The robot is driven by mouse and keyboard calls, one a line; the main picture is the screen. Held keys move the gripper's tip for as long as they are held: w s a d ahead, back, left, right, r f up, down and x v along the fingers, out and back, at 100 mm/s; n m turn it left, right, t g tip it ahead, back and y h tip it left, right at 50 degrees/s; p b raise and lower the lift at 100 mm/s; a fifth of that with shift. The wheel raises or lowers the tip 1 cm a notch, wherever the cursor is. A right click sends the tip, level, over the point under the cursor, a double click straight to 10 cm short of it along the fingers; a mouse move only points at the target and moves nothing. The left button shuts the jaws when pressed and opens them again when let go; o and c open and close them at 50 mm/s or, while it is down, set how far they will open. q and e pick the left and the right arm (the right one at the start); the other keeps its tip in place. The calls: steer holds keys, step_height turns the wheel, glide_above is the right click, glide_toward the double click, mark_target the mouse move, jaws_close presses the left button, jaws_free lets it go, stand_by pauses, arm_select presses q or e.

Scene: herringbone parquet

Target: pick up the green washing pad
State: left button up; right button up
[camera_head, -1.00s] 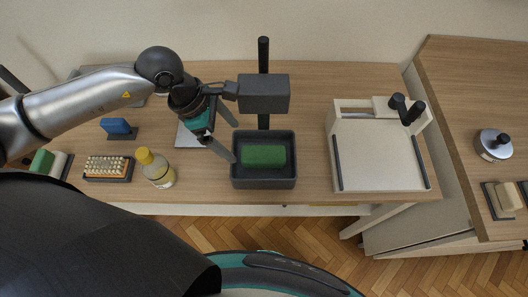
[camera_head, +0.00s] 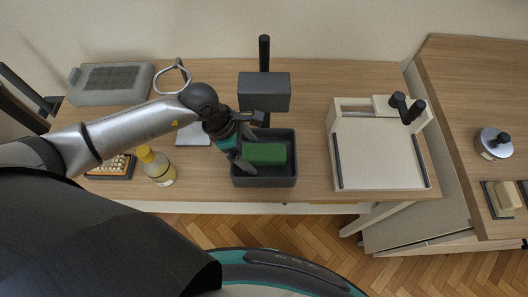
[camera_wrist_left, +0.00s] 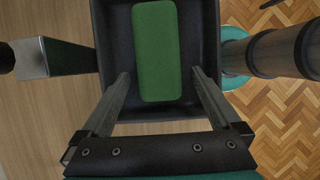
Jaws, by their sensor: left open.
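The green washing pad (camera_head: 266,154) is a rectangular block lying in a dark grey open tray (camera_head: 265,183) on the wooden table. In the left wrist view the pad (camera_wrist_left: 156,50) lies lengthwise between my fingers, with clear gaps on both sides. My left gripper (camera_head: 248,147) is open and empty at the left side of the tray, its fingers reaching over the tray toward the pad. It also shows in the left wrist view (camera_wrist_left: 160,80), one finger on each side of the pad's near end. I cannot tell how high the fingertips are. My right gripper is not in view.
A dark block (camera_head: 264,91) on a black post stands just behind the tray. A yellow-capped bottle (camera_head: 160,168) stands left of it, and a white board with a black handle (camera_head: 378,155) lies to the right. A grey case (camera_head: 112,83) is at the back left.

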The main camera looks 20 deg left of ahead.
arm_select(q)
steer(key=shift+c, duration=0.3)
jaws_close()
stand_by(0.4)
steer(key=shift+r, duration=0.15)
